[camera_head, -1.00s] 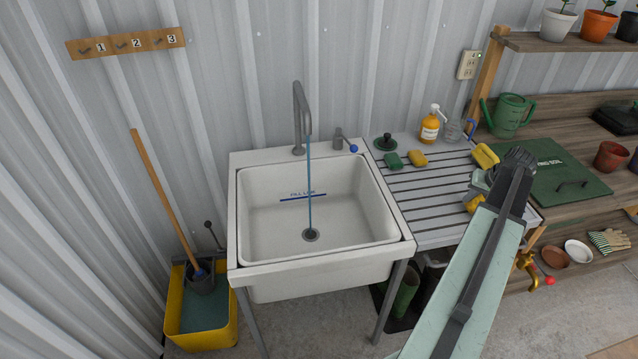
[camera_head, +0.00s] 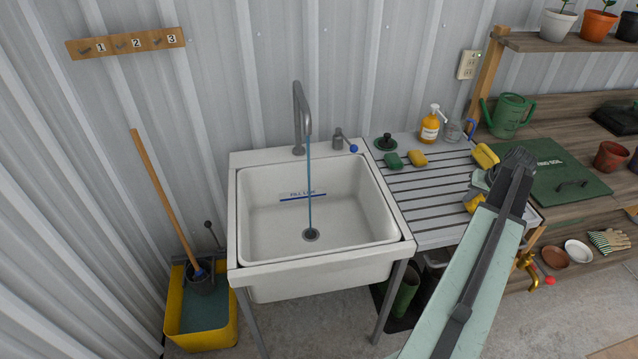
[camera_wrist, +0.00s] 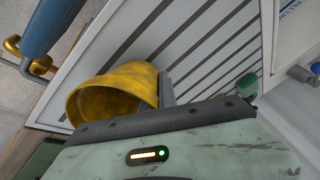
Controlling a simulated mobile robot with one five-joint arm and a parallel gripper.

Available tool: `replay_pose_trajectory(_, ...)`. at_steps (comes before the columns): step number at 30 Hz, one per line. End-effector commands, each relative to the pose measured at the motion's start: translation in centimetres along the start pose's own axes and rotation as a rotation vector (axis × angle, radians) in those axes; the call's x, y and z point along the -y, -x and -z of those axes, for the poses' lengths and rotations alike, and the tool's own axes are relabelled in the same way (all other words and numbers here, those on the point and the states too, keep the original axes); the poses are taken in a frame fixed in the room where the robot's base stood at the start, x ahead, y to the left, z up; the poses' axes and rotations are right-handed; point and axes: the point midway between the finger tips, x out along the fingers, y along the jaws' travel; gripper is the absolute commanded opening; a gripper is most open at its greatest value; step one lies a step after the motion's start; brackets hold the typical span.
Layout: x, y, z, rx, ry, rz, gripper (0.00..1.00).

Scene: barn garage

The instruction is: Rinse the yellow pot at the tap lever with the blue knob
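The yellow pot (camera_wrist: 108,92) shows in the wrist view beside my gripper, tilted in the picture, with its wide mouth toward the left and dark smudges on its wall. One grey finger of my gripper (camera_wrist: 168,88) is at the pot's right side; the other finger is hidden, so its grip is unclear. In the head view my arm mostly covers the pot (camera_head: 473,203), over the right of the drainboard. The lever with the blue knob (camera_head: 353,148) stands right of the faucet (camera_head: 300,115). A blue water stream (camera_head: 309,185) runs into the sink drain.
The white sink (camera_head: 245,262) is empty apart from the stream. A brass tap (camera_head: 526,264) sticks out at front right.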

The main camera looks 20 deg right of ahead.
Motion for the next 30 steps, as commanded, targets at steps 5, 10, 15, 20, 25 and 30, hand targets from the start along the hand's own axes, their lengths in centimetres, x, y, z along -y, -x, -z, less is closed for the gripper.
replay_pose_trajectory(5,0.0,0.0,-0.1,0.003,-0.001,0.0,0.0)
replay_pose_trajectory(10,-0.6,0.1,0.0,0.003,-0.002,-0.001,0.0)
replay_pose_trajectory(15,-2.2,0.5,0.1,0.002,-0.004,-0.002,0.0)
replay_pose_trajectory(20,-3.7,0.8,0.2,0.001,-0.003,-0.002,0.0)
replay_pose_trajectory(25,-5.2,1.1,0.3,0.001,-0.002,-0.001,0.0)
replay_pose_trajectory(30,-6.7,1.5,0.4,0.002,-0.003,-0.001,0.0)
